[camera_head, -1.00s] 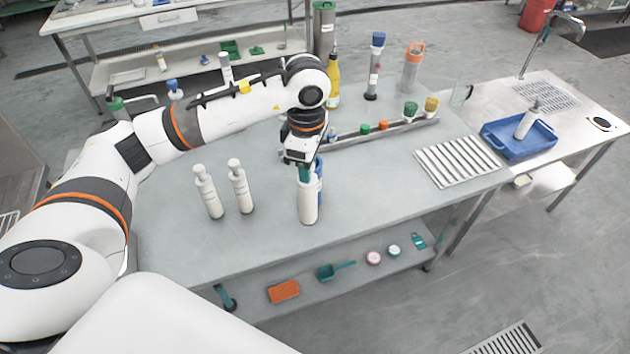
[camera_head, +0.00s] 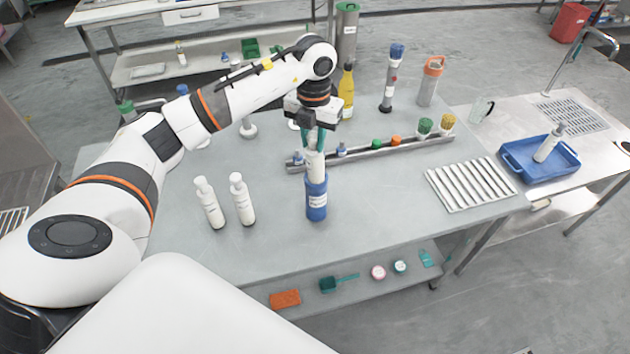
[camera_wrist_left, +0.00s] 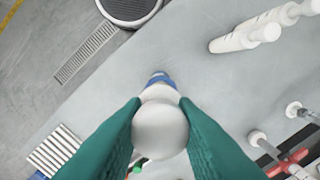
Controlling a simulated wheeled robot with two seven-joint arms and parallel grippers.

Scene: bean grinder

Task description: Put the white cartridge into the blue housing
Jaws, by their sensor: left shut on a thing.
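The white cartridge (camera_head: 315,166) is upright above the blue housing (camera_head: 316,200), which stands on the grey table. In the head view its lower end meets the housing's top; I cannot tell whether it is inside the opening. My left gripper (camera_head: 315,138) is shut on the cartridge's top, with teal fingers on both sides. In the left wrist view the cartridge's round white top (camera_wrist_left: 160,128) sits between the fingers, and a bit of the blue housing (camera_wrist_left: 161,78) shows beyond it. My right gripper is not in view.
Two white bottles (camera_head: 242,199) stand to the left of the housing. A grey rail (camera_head: 375,153) with several small coloured caps lies behind it. A slatted rack (camera_head: 470,184) and a blue tray (camera_head: 540,160) are at the right. The table in front of the housing is clear.

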